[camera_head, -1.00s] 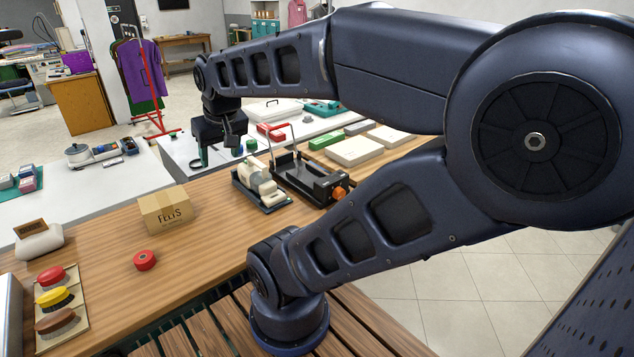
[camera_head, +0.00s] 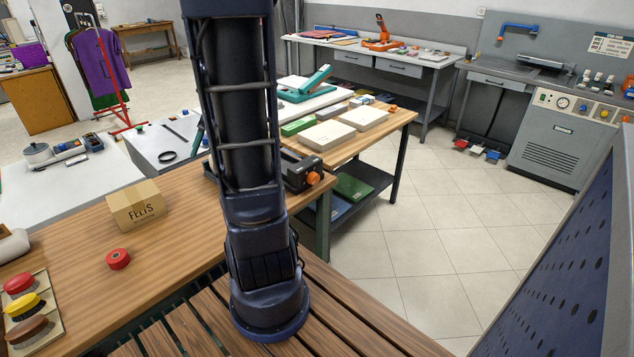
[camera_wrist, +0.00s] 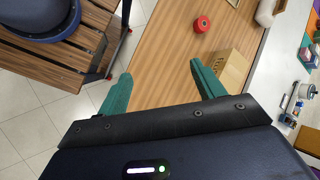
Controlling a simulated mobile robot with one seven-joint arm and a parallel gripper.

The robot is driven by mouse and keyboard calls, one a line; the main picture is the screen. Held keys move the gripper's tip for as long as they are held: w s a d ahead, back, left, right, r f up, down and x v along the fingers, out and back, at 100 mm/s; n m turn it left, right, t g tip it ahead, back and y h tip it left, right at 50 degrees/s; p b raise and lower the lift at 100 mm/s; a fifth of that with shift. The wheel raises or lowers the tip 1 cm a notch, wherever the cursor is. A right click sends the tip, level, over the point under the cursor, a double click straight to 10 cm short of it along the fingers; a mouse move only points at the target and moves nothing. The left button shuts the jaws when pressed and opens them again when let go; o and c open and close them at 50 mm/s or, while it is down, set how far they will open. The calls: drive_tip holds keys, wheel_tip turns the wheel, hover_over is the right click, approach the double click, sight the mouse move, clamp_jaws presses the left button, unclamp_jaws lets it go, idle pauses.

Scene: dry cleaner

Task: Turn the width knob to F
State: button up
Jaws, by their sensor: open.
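My gripper (camera_wrist: 160,72) shows in the wrist view with its two green fingers spread wide and nothing between them, above the wooden bench (camera_wrist: 165,45). No width knob with a readable F mark shows. In the head view a black device (camera_head: 300,168) with an orange knob (camera_head: 313,179) stands at the right end of the bench, partly hidden behind my arm.
A Felts carton (camera_head: 137,207), a red roll (camera_head: 118,259) and a tray of brushes (camera_head: 40,318) occupy the left of the bench. Pale boxes (camera_head: 328,134) lie on the table behind. A blue perforated panel (camera_head: 570,250) rises at right. The tiled floor (camera_head: 450,220) is clear.

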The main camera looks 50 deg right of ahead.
drive_tip(key=w+d+f+m+t+y, duration=0.2)
drive_tip(key=d+f+m, duration=0.15)
drive_tip(key=d, duration=0.25)
drive_tip(key=w+d+f+m+t+y, duration=0.1)
drive_tip(key=d+f+m+t+y, duration=0.1)
drive_tip(key=d+f+m, duration=0.3)
drive_tip(key=m+t+h, duration=1.1)
drive_tip(key=m+t, duration=0.3)
drive_tip(key=m, duration=0.4)
approach(316, 180)
drive_tip(key=w, duration=0.9)
drive_tip(key=shift+w+r, duration=0.1)
drive_tip(key=shift+w, duration=0.2)
drive_tip(key=shift+c, duration=0.2)
drive_tip(key=c, duration=0.9)
